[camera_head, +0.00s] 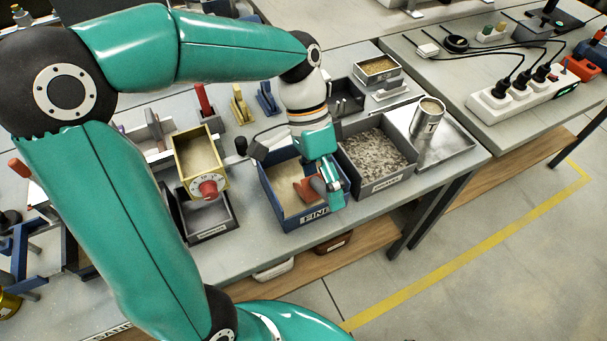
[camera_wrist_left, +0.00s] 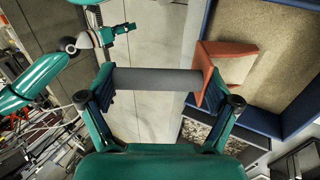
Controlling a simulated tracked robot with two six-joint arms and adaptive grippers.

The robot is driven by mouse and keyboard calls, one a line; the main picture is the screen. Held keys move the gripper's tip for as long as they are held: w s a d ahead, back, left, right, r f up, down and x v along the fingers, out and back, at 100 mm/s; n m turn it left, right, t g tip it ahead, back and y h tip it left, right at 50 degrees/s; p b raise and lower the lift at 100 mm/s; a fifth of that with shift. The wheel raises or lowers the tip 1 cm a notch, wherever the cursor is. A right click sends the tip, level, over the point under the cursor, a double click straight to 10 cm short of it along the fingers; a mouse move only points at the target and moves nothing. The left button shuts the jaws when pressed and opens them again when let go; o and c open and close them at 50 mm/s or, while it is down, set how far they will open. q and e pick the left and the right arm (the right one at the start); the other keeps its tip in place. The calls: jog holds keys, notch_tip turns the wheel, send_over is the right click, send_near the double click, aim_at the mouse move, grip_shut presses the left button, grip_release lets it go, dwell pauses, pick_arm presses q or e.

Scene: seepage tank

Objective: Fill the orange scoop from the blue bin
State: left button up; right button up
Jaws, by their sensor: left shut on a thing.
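The blue bin (camera_head: 262,190), labelled FINE, stands at the table's front edge with pale sand in it. Its blue wall (camera_wrist_left: 197,40) and sand also show in the wrist view. The orange scoop (camera_head: 305,189) is at the bin's right side, its bowl over the sand. In the wrist view the scoop (camera_wrist_left: 207,75) has a grey handle, and a pale patch lies inside its bowl; I cannot tell how much sand that is. My left gripper (camera_head: 327,184) is shut on the handle. My right gripper (camera_wrist_left: 112,36) shows small in the wrist view, its jaws unclear.
A grey bin of gravel (camera_head: 351,178) stands right of the blue bin, with a metal can (camera_head: 427,118) on a tray beyond. A yellow box with a red knob (camera_head: 208,188) and a dark bin (camera_head: 228,221) stand to the left. The floor in front is clear.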

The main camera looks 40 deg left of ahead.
aim_at(314, 177)
pick_arm(q)
jog(key=shift+f+b, duration=0.35)
jog(key=shift+f, duration=0.15)
dwell(0.8)
jog(key=shift+w+a+p, duration=0.3)
jog(key=shift+w+a, duration=0.05)
jog(key=shift+a, duration=0.5)
jog(key=shift+w+a+p, duration=0.3)
jog(key=shift+w+a, duration=0.05)
jog(key=shift+a, duration=0.45)
dwell(5.0)
